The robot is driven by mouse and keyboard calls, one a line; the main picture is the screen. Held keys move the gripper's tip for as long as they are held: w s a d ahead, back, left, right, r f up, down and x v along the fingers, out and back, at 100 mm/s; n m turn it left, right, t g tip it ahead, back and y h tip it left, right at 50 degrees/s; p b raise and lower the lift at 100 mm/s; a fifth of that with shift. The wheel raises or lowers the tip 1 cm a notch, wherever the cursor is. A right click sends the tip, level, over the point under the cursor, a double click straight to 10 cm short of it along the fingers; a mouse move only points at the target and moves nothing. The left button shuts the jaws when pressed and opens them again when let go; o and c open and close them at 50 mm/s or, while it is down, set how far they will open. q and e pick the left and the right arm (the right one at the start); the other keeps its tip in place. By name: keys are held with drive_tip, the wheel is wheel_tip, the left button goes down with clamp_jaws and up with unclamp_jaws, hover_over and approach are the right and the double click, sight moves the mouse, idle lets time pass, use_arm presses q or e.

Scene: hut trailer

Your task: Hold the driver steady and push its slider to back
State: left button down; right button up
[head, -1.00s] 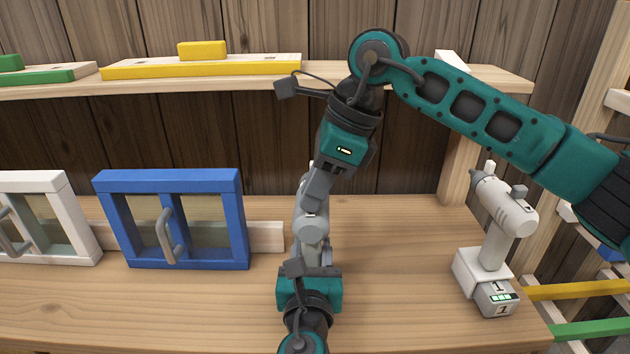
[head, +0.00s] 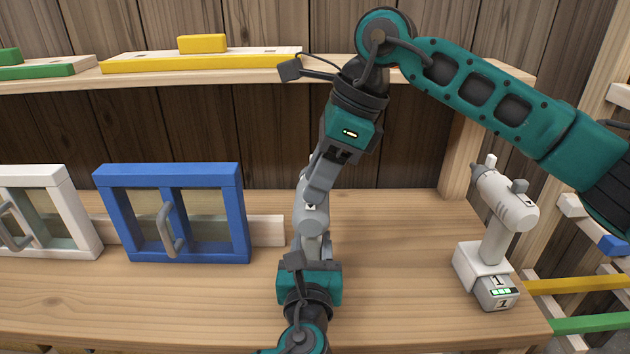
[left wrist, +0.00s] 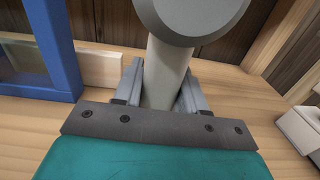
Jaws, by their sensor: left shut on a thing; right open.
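A grey driver (head: 312,218) stands upright in the middle of the bench, seen from its rear end. My left gripper (head: 313,250) is shut on its handle; in the left wrist view both fingers clasp the handle (left wrist: 164,75), below the rounded grey body (left wrist: 190,12). My right gripper (head: 320,180) comes down from above, open, at the top of the driver's body. It covers the top, so the slider cannot be made out. I cannot tell whether the right fingers touch it.
A second, similar driver (head: 505,205) stands at the right on a white base (head: 470,262). A blue-framed window (head: 240,215) and a white-framed one (head: 85,205) stand at left. A shelf (head: 330,70) runs behind. The bench between the two drivers is clear.

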use_arm(q)
drive_tip(key=shift+r, duration=0.2)
use_arm(e)
drive_tip(key=v, duration=1)
drive_tip(key=shift+d+r, duration=0.2)
drive_tip(key=shift+r, duration=0.05)
use_arm(q)
drive_tip(key=c, duration=0.6)
unclamp_jaws()
drive_tip(key=shift+f, duration=0.1)
drive_tip(key=shift+o, duration=0.2)
drive_tip(key=shift+s, duration=0.15)
